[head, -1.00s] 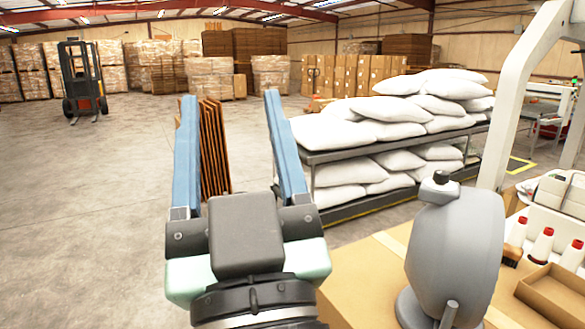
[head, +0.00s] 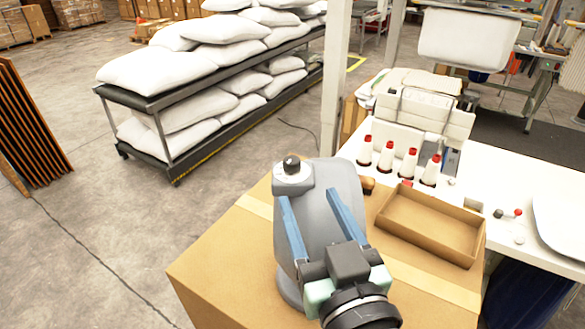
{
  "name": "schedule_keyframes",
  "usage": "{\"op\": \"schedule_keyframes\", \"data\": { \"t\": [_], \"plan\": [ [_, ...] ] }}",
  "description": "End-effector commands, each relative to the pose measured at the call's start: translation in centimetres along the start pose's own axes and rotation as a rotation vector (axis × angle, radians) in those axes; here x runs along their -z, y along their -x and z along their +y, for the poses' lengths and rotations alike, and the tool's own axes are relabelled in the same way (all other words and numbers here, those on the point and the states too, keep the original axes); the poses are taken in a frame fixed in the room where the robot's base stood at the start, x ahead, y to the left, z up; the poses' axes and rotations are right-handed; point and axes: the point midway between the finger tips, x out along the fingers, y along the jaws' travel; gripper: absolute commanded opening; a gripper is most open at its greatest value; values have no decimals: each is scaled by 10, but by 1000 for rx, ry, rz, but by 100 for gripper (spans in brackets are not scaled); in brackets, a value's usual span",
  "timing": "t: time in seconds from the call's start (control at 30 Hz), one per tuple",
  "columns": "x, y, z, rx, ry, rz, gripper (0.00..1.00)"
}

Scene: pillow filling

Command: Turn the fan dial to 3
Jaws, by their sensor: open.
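The grey fan (head: 318,190) stands on a large cardboard box, seen from behind in the head view. Its dial (head: 292,168) is a dark knob on a light round base at the top of the fan housing; its numbers are too small to read. My gripper (head: 311,200) is open and empty, with its two blue fingers pointing towards the dial. The fingers appear over the grey housing, with the dial beyond the left fingertip. I cannot tell how far the fingertips are from the housing.
The cardboard box (head: 225,265) bears the fan and an open shallow carton (head: 432,222). Several red-capped bottles (head: 388,158) stand on the white table (head: 490,180) at the right. A rack of white pillows (head: 215,75) stands behind, with clear floor left of the box.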

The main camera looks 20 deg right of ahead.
Motion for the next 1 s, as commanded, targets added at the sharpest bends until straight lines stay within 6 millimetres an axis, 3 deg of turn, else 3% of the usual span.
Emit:
{"op": "schedule_keyframes", "data": {
  "t": [0.2,0.5,0.97,1.0],
  "plan": [
    [4,-46,-1,3,-2,-5,64],
    [2,-89,-1,2,-2,-4,64],
    [0,-101,-1,1,0,-3,64],
    [0,-101,-1,1,-1,-3,60]
  ]
}}
